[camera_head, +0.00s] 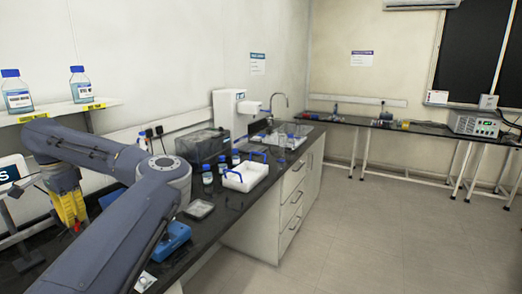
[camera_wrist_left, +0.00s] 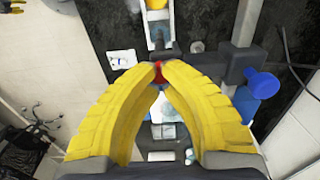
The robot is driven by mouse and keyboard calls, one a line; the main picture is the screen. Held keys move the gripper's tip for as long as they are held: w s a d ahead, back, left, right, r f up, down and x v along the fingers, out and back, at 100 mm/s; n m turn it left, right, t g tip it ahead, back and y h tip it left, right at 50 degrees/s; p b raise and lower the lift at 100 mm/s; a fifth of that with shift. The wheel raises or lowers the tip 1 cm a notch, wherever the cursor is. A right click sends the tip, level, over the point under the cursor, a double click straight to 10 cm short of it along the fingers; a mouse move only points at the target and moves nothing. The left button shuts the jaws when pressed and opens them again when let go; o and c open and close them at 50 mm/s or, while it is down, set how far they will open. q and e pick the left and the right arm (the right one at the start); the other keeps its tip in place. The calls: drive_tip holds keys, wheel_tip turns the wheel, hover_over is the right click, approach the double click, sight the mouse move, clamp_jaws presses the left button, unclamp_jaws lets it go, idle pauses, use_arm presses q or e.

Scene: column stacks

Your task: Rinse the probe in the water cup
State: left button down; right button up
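My left gripper (camera_head: 69,208), with yellow fingers, points down at the far left of the head view, beside a stand. In the left wrist view its fingertips (camera_wrist_left: 160,70) close together around a small red piece (camera_wrist_left: 158,72), which seems to be part of the probe. The rest of the probe is hidden or too small to tell. A faint, clear round vessel (camera_wrist_left: 196,47) stands just beyond the fingertips on the dark bench; I cannot tell whether it is the water cup. A blue meter (camera_head: 172,240) lies on the bench.
A dark stand with a blue knob (camera_wrist_left: 262,84) is close to the left gripper's right side in the wrist view. A white tray (camera_head: 246,176), blue-capped bottles (camera_head: 207,174) and a small dish (camera_head: 199,208) stand along the bench. Blue-capped bottles (camera_head: 17,96) stand on a shelf.

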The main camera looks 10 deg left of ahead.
use_arm(q)
drive_tip(key=shift+r, duration=3.4)
